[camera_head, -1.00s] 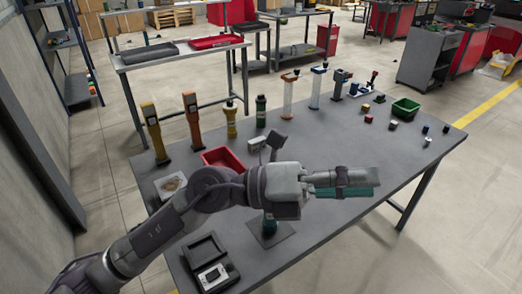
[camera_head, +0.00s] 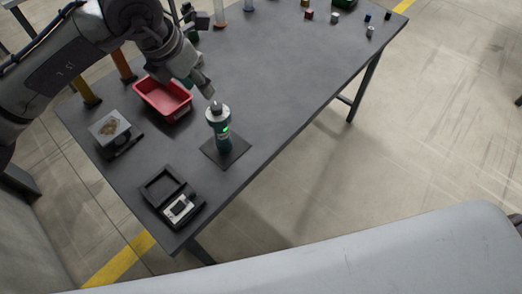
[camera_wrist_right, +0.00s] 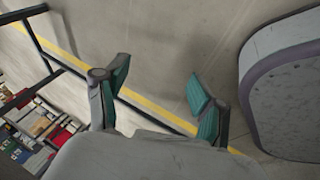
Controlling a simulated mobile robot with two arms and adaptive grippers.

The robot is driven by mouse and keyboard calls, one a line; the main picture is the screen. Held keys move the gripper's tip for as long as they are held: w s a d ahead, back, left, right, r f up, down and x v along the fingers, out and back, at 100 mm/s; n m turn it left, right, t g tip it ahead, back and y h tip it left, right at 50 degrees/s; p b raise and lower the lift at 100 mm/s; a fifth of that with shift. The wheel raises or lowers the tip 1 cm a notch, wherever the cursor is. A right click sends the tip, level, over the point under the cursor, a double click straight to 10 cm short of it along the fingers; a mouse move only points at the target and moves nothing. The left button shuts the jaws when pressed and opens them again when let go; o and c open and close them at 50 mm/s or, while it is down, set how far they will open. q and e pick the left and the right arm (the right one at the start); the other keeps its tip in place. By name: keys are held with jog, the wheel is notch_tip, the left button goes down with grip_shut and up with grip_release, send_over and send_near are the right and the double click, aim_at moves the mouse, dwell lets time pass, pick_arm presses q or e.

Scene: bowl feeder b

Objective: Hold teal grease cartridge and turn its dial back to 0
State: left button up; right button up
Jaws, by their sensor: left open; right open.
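The teal grease cartridge (camera_head: 223,137) stands upright on a dark square pad (camera_head: 238,151) on the table. Its pale top (camera_head: 217,110) carries a small grey knob, and a bright green spot shows on its side. The dial's reading is too small to tell. My left gripper (camera_head: 205,86) is open, just behind and left of the cartridge top, pointing down towards it and apparently apart from it. My right gripper (camera_wrist_right: 160,98) shows in the right wrist view with its teal-padded fingers wide apart and nothing between them. The cartridge is not in that view.
A red bin (camera_head: 164,98) stands left of the cartridge, beside a small plate (camera_head: 109,128) with brownish material. An open black case (camera_head: 170,197) with a grey device lies at the table's near corner. Small blocks (camera_head: 335,17) sit far back. The table right of the cartridge is clear.

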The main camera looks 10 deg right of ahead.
jog(key=w+d+r+n+t+y, duration=0.1)
jog(key=w+d+r+n+t, duration=0.3)
jog(key=w+r+n, duration=0.65)
jog(key=w+d+r+n+t+y, duration=0.2)
jog(key=w+d+r+n+t, duration=0.3)
jog(key=w+r, duration=1)
jog(key=n+g+y, duration=0.1)
jog(key=n+y, duration=1)
jog(key=n, duration=1.1)
send_near(228, 139)
jog(key=x, duration=1.2)
